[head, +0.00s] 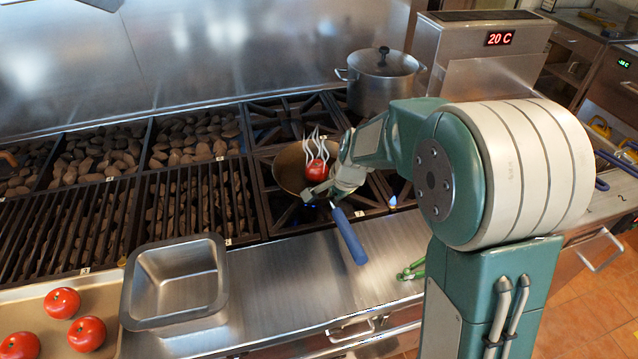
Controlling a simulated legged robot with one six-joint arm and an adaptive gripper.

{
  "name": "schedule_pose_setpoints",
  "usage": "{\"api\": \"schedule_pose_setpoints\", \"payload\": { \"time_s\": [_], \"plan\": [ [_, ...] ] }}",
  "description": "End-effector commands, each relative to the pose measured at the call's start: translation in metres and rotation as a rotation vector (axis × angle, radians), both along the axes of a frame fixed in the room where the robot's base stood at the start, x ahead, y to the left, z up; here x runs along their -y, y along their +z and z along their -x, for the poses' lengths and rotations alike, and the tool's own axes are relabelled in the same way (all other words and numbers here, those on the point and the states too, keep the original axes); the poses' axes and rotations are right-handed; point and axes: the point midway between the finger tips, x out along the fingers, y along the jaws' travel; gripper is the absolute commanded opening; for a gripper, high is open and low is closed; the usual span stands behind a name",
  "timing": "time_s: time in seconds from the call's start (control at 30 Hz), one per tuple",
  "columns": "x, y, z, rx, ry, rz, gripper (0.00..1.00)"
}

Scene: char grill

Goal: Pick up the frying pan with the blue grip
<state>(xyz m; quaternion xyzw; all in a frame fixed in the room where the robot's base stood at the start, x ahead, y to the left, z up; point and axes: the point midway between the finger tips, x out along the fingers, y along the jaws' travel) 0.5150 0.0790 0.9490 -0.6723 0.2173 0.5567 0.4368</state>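The frying pan (287,172) sits on a burner grate in the middle of the head view. My gripper (322,194) comes in from the right and is at the pan's near right rim, by the upper end of the handle. It partly hides the pan's right side and the handle's join. Whether the fingers touch or close on the handle cannot be made out.
A lidded steel pot (382,82) stands behind my arm. An empty steel tray (176,283) is on the front left counter, beside several tomatoes on a tan board (35,305). A green-handled item (412,271) lies right of the blue grip. Rock-filled grills (90,215) extend left.

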Motion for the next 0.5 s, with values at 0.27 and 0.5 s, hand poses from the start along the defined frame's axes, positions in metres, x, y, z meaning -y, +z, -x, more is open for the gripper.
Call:
{"api": "schedule_pose_setpoints", "payload": {
  "time_s": [0.27,0.5],
  "plan": [
    [-0.002,0.004,-0.001,0.006,0.000,0.001,0.00],
    [-0.002,0.032,-0.001,0.010,0.000,0.000,0.00]
  ]
}}
